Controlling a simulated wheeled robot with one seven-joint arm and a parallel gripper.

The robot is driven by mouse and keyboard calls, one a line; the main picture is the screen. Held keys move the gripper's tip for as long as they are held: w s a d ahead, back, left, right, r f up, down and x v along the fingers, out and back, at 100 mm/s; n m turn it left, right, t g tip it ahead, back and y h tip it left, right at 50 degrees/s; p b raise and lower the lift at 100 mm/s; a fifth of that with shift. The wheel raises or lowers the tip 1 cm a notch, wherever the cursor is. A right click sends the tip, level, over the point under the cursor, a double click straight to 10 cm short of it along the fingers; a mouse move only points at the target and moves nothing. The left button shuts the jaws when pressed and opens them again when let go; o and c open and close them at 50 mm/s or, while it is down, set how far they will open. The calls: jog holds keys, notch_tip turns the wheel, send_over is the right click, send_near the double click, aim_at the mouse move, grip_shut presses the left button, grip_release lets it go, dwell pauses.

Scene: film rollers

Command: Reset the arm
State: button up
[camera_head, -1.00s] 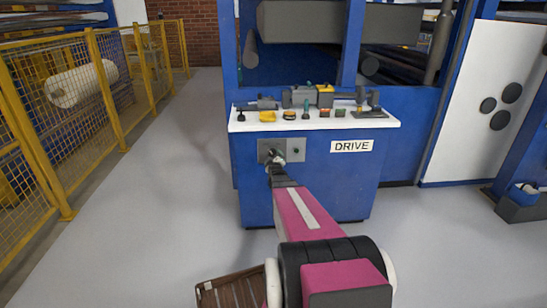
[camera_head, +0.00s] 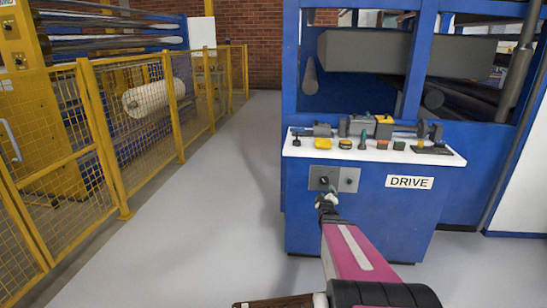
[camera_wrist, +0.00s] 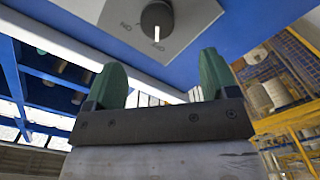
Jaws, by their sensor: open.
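My gripper (camera_head: 328,199) is at the end of my pink arm, just in front of and slightly below the grey switch plate (camera_head: 346,172) on the blue DRIVE cabinet (camera_head: 390,225). In the wrist view its two green fingers (camera_wrist: 162,64) stand apart with nothing between them. The black rotary knob (camera_wrist: 157,20) with a white pointer line sits beyond the fingertips, apart from them. The knob also shows small on the plate in the head view (camera_head: 323,182).
A white shelf (camera_head: 375,150) with several parts tops the cabinet. A yellow mesh fence (camera_head: 105,140) runs along the left, with a pale roll (camera_head: 155,98) behind it. Grey floor (camera_head: 200,215) lies clear between fence and cabinet.

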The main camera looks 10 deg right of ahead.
jog(key=s+a+f+m+g+y, duration=0.2)
jog(key=s+a+f+g, duration=0.1)
jog(key=s+a+g, duration=0.4)
jog(key=s+a+f+m+g+y, duration=0.25)
jog(key=s+a+g, duration=0.25)
jog(key=s+a, duration=0.3)
jog(key=s+a+r+m+g, duration=0.1)
jog(key=s+a+m+g, duration=0.1)
jog(key=s+a+g, duration=0.3)
jog(key=s, duration=0.3)
jog(key=shift+s+a+r, duration=0.15)
jog(key=shift+s+a, duration=0.15)
jog(key=shift+a, duration=0.05)
